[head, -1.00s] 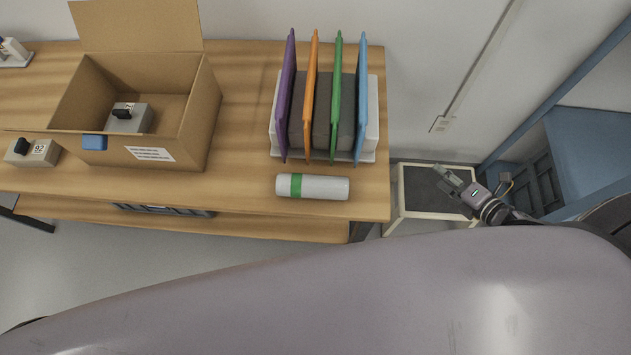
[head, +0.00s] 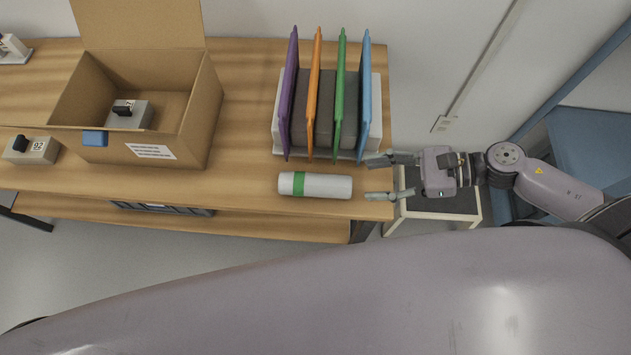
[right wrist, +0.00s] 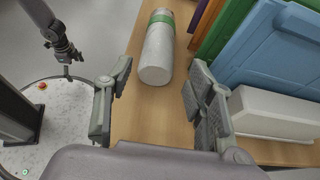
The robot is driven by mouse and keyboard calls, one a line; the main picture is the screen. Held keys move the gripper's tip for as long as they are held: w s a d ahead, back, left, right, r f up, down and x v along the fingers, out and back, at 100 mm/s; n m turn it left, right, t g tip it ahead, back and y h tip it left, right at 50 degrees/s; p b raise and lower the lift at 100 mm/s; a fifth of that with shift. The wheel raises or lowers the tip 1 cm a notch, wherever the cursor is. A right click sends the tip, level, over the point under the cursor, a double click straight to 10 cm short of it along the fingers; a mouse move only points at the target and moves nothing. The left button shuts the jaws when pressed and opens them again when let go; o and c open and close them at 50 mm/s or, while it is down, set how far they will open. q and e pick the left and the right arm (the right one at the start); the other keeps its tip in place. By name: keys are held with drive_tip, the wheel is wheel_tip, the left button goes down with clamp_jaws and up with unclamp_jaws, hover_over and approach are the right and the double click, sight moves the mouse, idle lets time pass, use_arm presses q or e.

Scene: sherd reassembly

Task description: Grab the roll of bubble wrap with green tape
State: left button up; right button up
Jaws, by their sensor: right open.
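The roll of bubble wrap (head: 325,186) is a whitish cylinder with a green tape band (head: 298,184) near its left end. It lies on its side near the front right edge of the wooden table. In the right wrist view the roll (right wrist: 157,55) lies ahead, its near end facing the gap between the fingers. My right gripper (head: 380,177) is open and empty at the table's right edge, just right of the roll and apart from it. Its spread fingers also show in the right wrist view (right wrist: 150,105).
A rack with purple, orange, green and blue panels (head: 366,90) stands just behind the roll. An open cardboard box (head: 195,115) with a grey device inside stands at left. Another grey device (head: 32,151) is at far left. A low stand (head: 440,212) is right of the table (head: 240,150).

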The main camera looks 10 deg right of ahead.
sight(329, 183)
drive_tip(key=p+x, duration=0.1)
drive_tip(key=x, duration=0.4)
drive_tip(key=shift+w+a, duration=0.1)
drive_tip(key=shift+a, duration=0.05)
drive_tip(key=p+x, duration=0.1)
drive_tip(key=x, duration=0.3)
drive_tip(key=shift+a+f+p, duration=0.3)
drive_tip(key=shift+a, duration=0.05)
drive_tip(key=shift+w+a+f, duration=0.1)
drive_tip(key=shift+a+f, duration=0.05)
drive_tip(key=shift+f, duration=0.05)
drive_tip(key=shift+c, duration=0.4)
drive_tip(key=c, duration=0.7)
drive_tip(key=shift+r, duration=0.1)
drive_tip(key=shift+c, duration=0.2)
